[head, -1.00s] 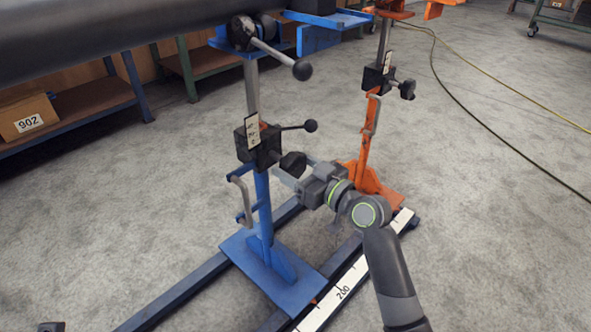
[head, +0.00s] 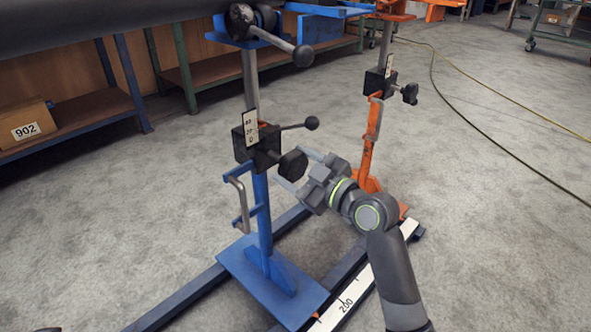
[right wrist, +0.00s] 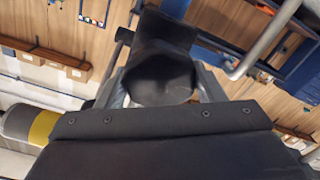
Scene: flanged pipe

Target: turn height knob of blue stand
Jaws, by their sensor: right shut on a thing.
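The blue stand (head: 264,215) stands upright on its base plate, with a black clamp block (head: 262,150) and a white scale (head: 251,128) partway up. The black height knob (head: 292,164) sticks out from the right of the block. My right gripper (head: 295,168) is shut on the knob, reaching in from the right with one finger above and one below. In the right wrist view the dark knob (right wrist: 160,72) sits between the two fingers. A ball-ended lever (head: 303,124) rises just above the gripper. My left gripper is not in view.
A large dark pipe (head: 110,22) lies across the top left. An orange stand (head: 369,150) stands close behind my right gripper.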

